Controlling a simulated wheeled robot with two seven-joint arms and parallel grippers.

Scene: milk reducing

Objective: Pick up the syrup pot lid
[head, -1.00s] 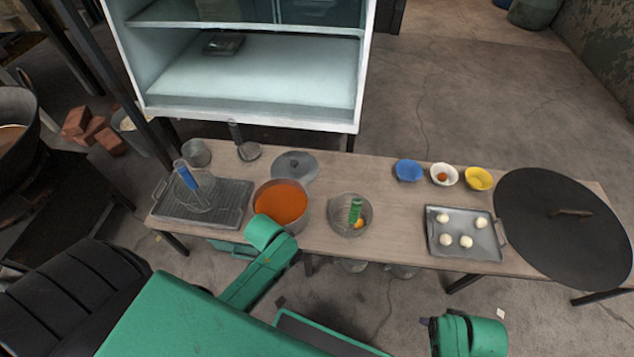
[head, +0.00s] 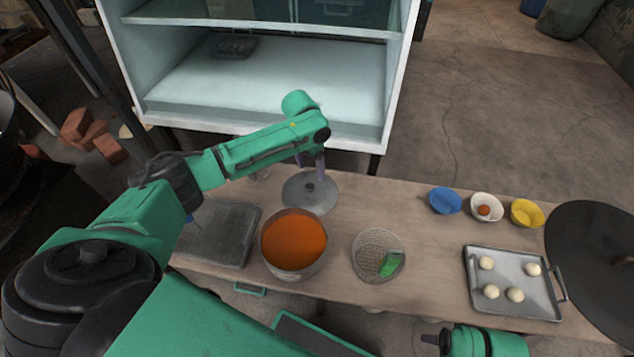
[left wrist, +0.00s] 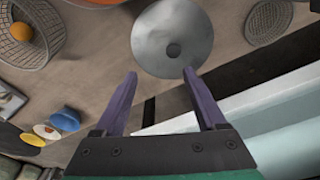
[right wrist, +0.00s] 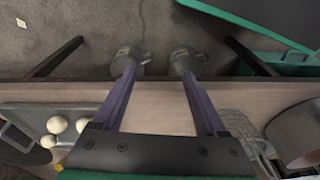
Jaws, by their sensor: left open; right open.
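The syrup pot lid (head: 322,200), a round grey metal disc with a dark centre knob (head: 309,187), lies on the table just behind the pot of orange syrup (head: 294,241). My left gripper (head: 312,168) reaches over the table's back edge, above and beside the lid. In the left wrist view, the lid (left wrist: 155,35) is just beyond the open, empty fingers (left wrist: 160,76), with its knob (left wrist: 173,50) slightly right of their midline. No contact shows. My right gripper (right wrist: 158,67) is open and empty at the table's front side, away from the lid.
A wire strainer (head: 372,262) with a green item stands right of the pot. A tray (head: 500,264) of white balls and small bowls (head: 445,200) are further right. A rack tray (head: 222,238) lies left. The white cabinet (head: 260,90) stands close behind the table.

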